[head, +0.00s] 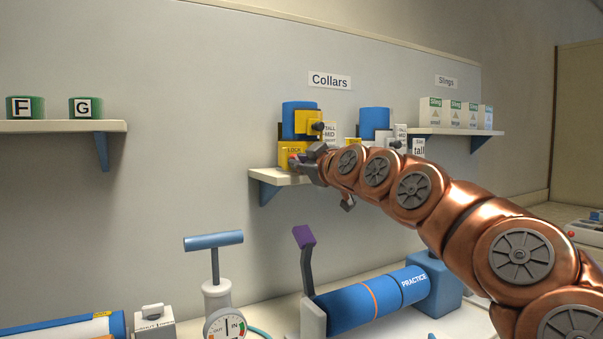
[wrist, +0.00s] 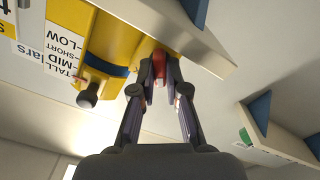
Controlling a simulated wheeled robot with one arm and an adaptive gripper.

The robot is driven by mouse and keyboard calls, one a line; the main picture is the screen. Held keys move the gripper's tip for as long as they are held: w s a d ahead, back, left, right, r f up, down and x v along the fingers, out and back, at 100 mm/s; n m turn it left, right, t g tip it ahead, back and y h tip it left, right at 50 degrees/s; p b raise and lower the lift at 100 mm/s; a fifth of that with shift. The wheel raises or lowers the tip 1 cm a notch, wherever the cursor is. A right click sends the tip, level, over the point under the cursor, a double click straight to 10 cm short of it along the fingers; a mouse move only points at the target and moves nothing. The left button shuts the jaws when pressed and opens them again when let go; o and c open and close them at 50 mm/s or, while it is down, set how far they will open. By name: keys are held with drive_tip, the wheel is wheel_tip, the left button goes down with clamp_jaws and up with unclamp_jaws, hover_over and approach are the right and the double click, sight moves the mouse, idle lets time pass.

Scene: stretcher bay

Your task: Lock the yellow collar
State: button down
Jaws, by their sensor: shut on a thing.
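The yellow collar (head: 304,124) stands on the left part of the Collars shelf, with a blue upper part, a dark side knob and a yellow base marked LOCK (head: 293,150). In the wrist view, the yellow collar (wrist: 118,40) appears turned over, with a blue band, a dark knob and a height scale beside it. My gripper (head: 299,163) is at the lower front of the base. In the wrist view, my gripper (wrist: 160,62) is shut on a small red lock piece (wrist: 159,66) at the yellow body. The fingertips hide much of this piece.
A second blue-topped collar (head: 374,122) stands to the right, partly behind my arm. The Collars shelf (head: 268,175) has its edge close to my gripper. Sling boxes (head: 454,112) stand on the right shelf. A blue PRACTICE cylinder (head: 370,297) and a pump (head: 215,270) are below.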

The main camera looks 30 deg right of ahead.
drive_tip(key=shift+f+m+b, duration=0.1)
drive_tip(key=shift+m+b, duration=0.8)
drive_tip(key=shift+m, duration=2.4)
drive_tip(key=c, duration=1.5)
unclamp_jaws()
drive_tip(key=shift+o, duration=0.2)
drive_tip(key=s+a, duration=0.1)
drive_tip(key=s, duration=1.1)
